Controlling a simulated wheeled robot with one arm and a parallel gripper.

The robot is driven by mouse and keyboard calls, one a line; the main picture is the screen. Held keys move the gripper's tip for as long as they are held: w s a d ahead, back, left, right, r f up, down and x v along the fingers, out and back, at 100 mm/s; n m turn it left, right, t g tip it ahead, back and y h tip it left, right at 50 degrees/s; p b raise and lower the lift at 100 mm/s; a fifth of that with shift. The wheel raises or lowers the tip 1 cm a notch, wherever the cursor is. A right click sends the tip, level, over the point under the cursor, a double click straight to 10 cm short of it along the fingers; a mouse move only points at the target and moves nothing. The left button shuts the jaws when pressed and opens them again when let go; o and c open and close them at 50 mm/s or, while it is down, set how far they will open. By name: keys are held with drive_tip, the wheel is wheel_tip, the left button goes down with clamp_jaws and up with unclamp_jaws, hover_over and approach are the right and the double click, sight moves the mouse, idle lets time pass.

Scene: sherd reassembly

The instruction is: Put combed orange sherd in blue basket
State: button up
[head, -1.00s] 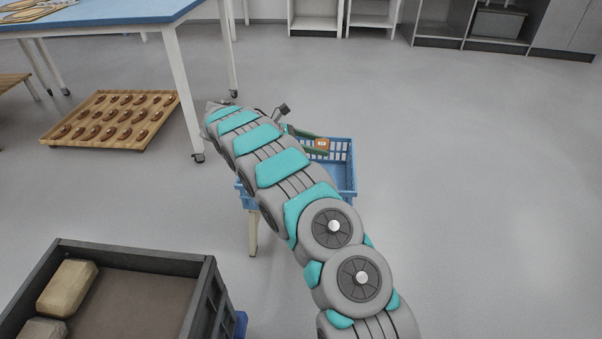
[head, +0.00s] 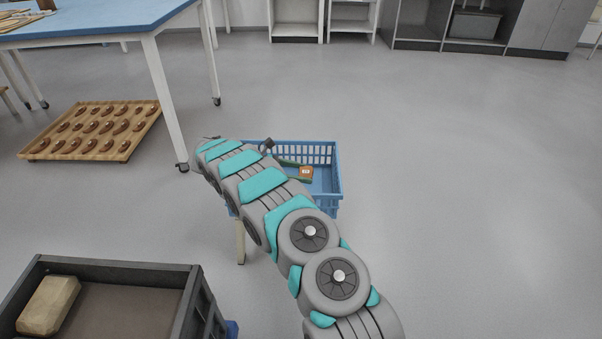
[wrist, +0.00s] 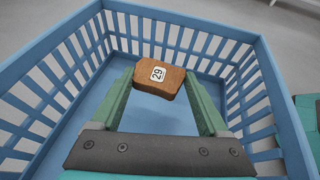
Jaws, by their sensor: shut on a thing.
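The orange-brown sherd (wrist: 158,82) carries a white label reading 29. My gripper (wrist: 157,85) is shut on it, with one green finger on each side. Combing on its surface cannot be made out. The blue basket (wrist: 285,97) surrounds the sherd and fingertips in the wrist view, and no other thing shows on its visible floor. In the head view the sherd (head: 306,172) appears inside the blue basket (head: 338,180), below its back rim. My arm hides the basket's left and front parts there. Whether the sherd touches the floor, I cannot tell.
A dark crate (head: 115,267) with a pale block (head: 48,305) stands at the lower left. A wooden tray (head: 90,151) of several brown pieces lies on the floor near a blue-topped table (head: 100,17). Open floor lies to the right.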

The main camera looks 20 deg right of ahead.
drive_tip(key=shift+f, duration=0.6)
drive_tip(key=o, duration=1.2)
drive_tip(key=shift+o, duration=0.2)
drive_tip(key=shift+r, duration=0.25)
drive_tip(key=v, duration=1.2)
drive_tip(key=shift+r+p, duration=0.4)
drive_tip(key=shift+p, duration=0.05)
